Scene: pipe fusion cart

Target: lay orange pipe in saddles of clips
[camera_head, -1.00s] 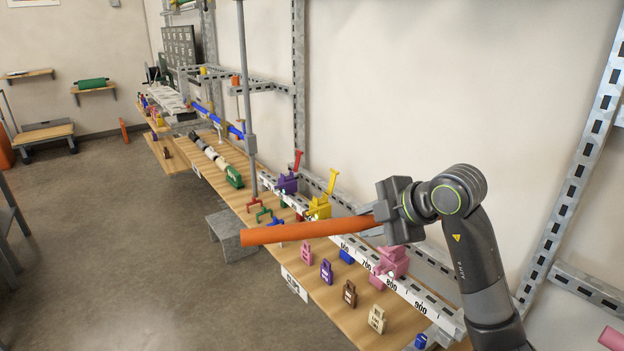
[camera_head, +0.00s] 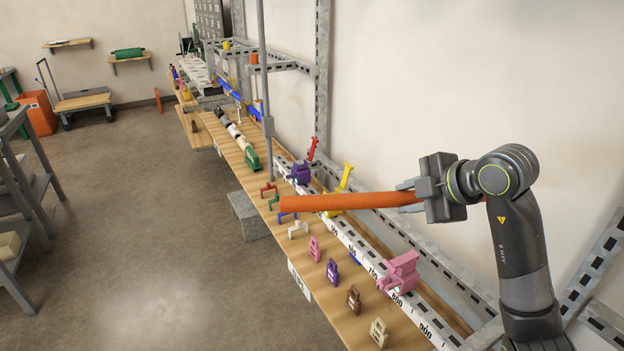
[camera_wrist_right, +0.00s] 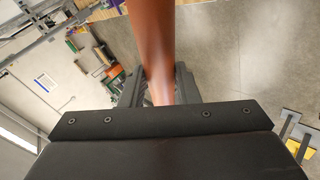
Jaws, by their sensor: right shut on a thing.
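My right gripper (camera_head: 413,192) is shut on the right end of the orange pipe (camera_head: 345,201). The pipe is held nearly level above the bench, its free end pointing left. In the right wrist view the orange pipe (camera_wrist_right: 154,40) runs out from between the fingers of the right gripper (camera_wrist_right: 160,88). Clips with levers stand along the white ruled rail: a purple clip (camera_head: 301,173), a yellow clip (camera_head: 344,181) partly hidden behind the pipe, and a pink clip (camera_head: 401,272). A red lever (camera_head: 312,148) shows behind the purple clip. My left gripper is not in view.
The wooden bench (camera_head: 340,318) carries several small coloured tags along its front edge. A grey vertical post (camera_head: 264,70) stands left of the pipe's free end. Open floor (camera_head: 150,230) lies left of the bench, with a grey shelf cart (camera_head: 30,190) beyond.

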